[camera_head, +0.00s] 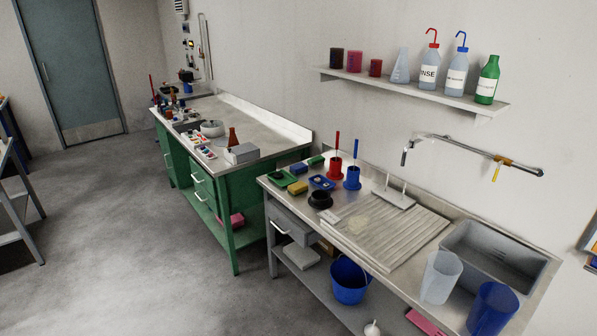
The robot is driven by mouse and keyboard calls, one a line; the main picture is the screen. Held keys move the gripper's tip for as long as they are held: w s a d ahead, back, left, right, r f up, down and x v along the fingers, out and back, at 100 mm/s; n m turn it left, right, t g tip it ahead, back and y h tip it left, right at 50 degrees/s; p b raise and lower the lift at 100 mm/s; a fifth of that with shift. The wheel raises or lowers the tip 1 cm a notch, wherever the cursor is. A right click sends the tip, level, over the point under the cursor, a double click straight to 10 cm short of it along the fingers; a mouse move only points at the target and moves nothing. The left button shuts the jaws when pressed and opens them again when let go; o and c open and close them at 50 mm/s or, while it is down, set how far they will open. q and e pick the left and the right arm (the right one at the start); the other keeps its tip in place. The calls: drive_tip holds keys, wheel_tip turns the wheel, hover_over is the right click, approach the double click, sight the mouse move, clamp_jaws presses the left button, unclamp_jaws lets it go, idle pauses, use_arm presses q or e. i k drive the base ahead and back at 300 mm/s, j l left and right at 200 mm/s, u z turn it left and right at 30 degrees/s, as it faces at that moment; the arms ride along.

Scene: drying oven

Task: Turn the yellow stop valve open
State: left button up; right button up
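The yellow stop valve (496,172) sits on a grey pipe (455,148) fixed to the wall above the sink, at the right of the head view. Its yellow lever hangs down from an orange-yellow body on the pipe, at a slight slant across the pipe's line. The pipe's left end bends down to an outlet with a dark tip. Neither of my grippers shows in the head view.
Below the valve is a steel bench with a sink (500,252), a ribbed drainboard (384,231), a clear beaker (440,277) and a blue beaker (492,309). A shelf (420,88) with bottles hangs above. Open floor (130,250) lies at the left.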

sight(500, 163)
drive_tip(key=z, duration=0.25)
drive_tip(key=i+j+z, duration=0.25)
drive_tip(key=i+z, duration=0.15)
drive_tip(key=i+j+z, duration=0.5)
drive_tip(key=i+j, duration=0.8)
drive_tip(key=j, duration=0.15)
